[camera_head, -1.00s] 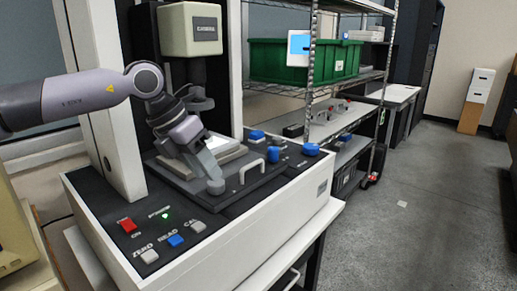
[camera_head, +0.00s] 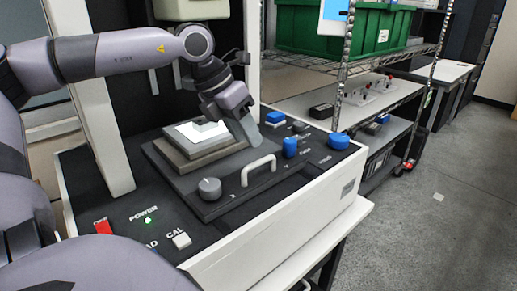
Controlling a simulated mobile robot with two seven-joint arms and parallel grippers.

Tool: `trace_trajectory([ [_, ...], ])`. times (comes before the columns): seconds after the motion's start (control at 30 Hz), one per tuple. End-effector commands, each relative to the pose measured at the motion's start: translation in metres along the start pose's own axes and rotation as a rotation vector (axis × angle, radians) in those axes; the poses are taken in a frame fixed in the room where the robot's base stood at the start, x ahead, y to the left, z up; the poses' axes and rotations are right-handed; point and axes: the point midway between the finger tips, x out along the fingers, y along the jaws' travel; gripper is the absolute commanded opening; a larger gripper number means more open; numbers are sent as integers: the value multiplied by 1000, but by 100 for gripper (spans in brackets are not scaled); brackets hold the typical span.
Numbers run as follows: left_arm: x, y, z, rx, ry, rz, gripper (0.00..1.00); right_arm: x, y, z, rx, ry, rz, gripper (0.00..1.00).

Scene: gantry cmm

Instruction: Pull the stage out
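The stage (camera_head: 222,198) is a dark flat plate on the machine's black top, with a pale curved pull handle (camera_head: 258,169) at its front edge. A grey stepped block with a bright white top (camera_head: 201,132) sits on it. My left gripper (camera_head: 247,135) hangs over the stage, fingers pointing down, just behind the handle and right of the block. It appears apart from the handle. The fingers overlap from this side, so their opening is unclear. My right gripper is not in view.
A grey knob (camera_head: 209,188) stands at the stage's left front corner. Blue knobs (camera_head: 338,140) stand on the right. A red switch (camera_head: 103,227) and a grey button (camera_head: 181,240) sit at the front left. Shelving with a green bin (camera_head: 300,30) stands behind.

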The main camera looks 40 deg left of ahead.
Motion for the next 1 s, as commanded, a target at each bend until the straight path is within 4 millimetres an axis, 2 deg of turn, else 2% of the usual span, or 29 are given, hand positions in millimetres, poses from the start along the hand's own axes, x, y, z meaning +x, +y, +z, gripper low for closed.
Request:
trace_trajectory([
  [0.2, 28, 0, -1, 0, 4, 1, 39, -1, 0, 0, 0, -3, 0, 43],
  [0.4, 47, 0, -1, 0, 3, 2, 39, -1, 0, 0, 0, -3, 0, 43],
  [0.6, 56, 0, 0, 0, 0, 1, 39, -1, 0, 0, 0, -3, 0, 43],
  [0.9, 57, 0, 0, 0, -2, 0, 39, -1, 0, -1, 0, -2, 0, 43],
  [0.93, 57, 0, 0, 0, -1, 0, 36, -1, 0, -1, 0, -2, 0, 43],
  [1.0, 57, 0, 0, 0, -1, 0, 13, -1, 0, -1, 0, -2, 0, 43],
])
